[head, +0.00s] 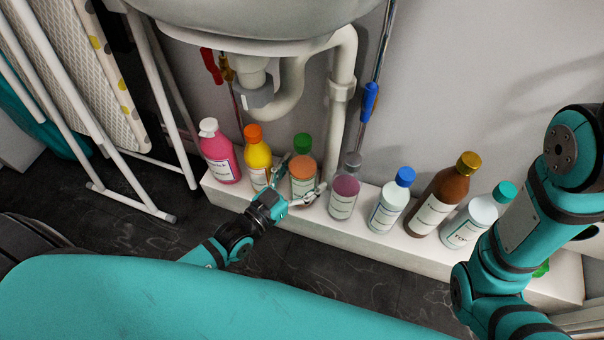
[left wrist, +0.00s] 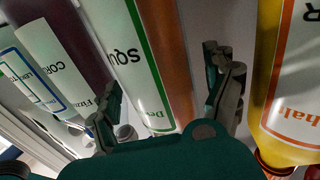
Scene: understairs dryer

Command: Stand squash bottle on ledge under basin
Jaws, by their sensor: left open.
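The squash bottle (head: 302,170) has a green cap, an orange body and a white label. It looks upright among the bottles on the white ledge (head: 405,253) under the basin (head: 260,18); my gripper partly hides its lower part. In the left wrist view the squash bottle (left wrist: 135,65) shows a green-edged label reading "SQU". My left gripper (head: 301,180) is open, with one finger on each side of the bottle; it also shows in the left wrist view (left wrist: 166,92). I cannot tell whether the fingers touch it. My right arm shows, but its gripper does not.
A yellow bottle (head: 257,158) and a pink bottle (head: 219,155) stand left of the squash bottle. A purple bottle (head: 345,188), a blue-capped bottle (head: 390,205) and a brown bottle (head: 440,203) stand right. Drain pipes (head: 343,95) hang behind. A white folding rack (head: 130,200) stands left.

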